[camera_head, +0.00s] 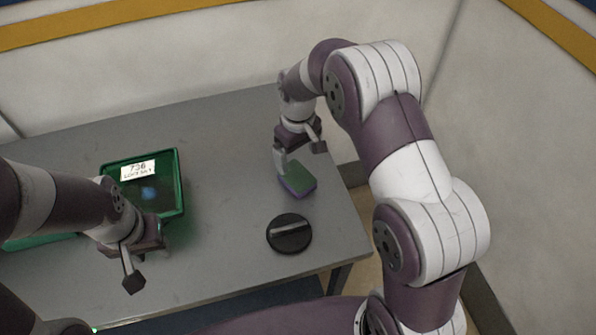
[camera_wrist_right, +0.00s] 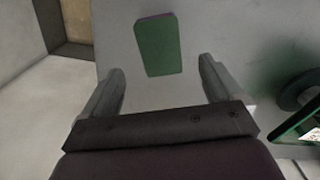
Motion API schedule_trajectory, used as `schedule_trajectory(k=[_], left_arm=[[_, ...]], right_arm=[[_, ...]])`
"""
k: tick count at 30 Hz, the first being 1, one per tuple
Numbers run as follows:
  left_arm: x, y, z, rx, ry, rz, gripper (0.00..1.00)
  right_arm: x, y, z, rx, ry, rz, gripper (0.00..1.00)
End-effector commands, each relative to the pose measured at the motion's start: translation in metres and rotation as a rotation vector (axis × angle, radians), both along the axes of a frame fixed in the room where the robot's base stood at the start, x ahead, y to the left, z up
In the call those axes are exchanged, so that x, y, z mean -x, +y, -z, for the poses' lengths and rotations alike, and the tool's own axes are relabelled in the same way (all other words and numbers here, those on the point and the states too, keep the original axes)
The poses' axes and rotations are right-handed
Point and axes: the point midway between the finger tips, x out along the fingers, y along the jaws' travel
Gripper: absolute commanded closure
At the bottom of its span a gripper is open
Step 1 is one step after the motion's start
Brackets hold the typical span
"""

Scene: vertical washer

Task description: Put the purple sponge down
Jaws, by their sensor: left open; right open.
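The sponge (camera_head: 297,181), green on top with a purple lower edge, lies flat on the grey table near its right end. It also shows in the right wrist view (camera_wrist_right: 158,46), ahead of the fingers and clear of both. My right gripper (camera_head: 299,156) is open and empty, pointing down right above and beside the sponge. Its two fingers (camera_wrist_right: 161,72) stand wide apart in the right wrist view. My left gripper (camera_head: 133,268) is open over the table's left part, in front of the green tray; one of its fingers is hard to see.
A green tray (camera_head: 178,165) with a white label (camera_head: 138,170) stands on the left; a small bluish spot shows inside. A dark round disc with a bar handle (camera_head: 289,233) lies near the table's front edge. The grey table (camera_head: 225,150) is bare between tray and sponge. Walls stand behind.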

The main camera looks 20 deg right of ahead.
Motion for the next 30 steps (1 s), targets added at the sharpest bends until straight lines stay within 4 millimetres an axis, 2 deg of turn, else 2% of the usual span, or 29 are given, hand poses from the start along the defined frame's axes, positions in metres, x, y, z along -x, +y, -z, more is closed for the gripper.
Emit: schedule_trajectory(k=[3, 8, 11, 15, 18, 21, 24, 30], left_arm=[[0.0, 0.0, 0.006, 0.0, 0.0, 0.0, 0.57], [0.0, 0.0, 0.007, 0.0, 0.0, 0.0, 0.57], [0.0, 0.0, 0.007, 0.0, 0.0, 0.0, 0.57], [0.0, 0.0, 0.007, 0.0, 0.0, 0.0, 0.57], [0.0, 0.0, 0.007, 0.0, 0.0, 0.0, 0.57], [0.0, 0.0, 0.007, 0.0, 0.0, 0.0, 0.57], [0.0, 0.0, 0.007, 0.0, 0.0, 0.0, 0.57], [0.0, 0.0, 0.007, 0.0, 0.0, 0.0, 0.57]], right_arm=[[0.0, 0.0, -0.021, 0.0, -0.002, 0.0, 0.07], [0.009, -0.003, -0.039, -0.001, -0.006, 0.023, 0.07], [0.041, -0.014, -0.047, -0.005, -0.028, 0.106, 0.07], [0.11, -0.03, -0.052, -0.017, -0.078, 0.258, 0.07], [0.152, -0.037, -0.049, -0.024, -0.104, 0.343, 0.07], [0.178, -0.04, -0.046, -0.029, -0.118, 0.392, 0.07], [0.187, -0.041, -0.045, -0.03, -0.12, 0.408, 0.07], [0.187, -0.041, -0.044, -0.03, -0.119, 0.406, 0.07]])
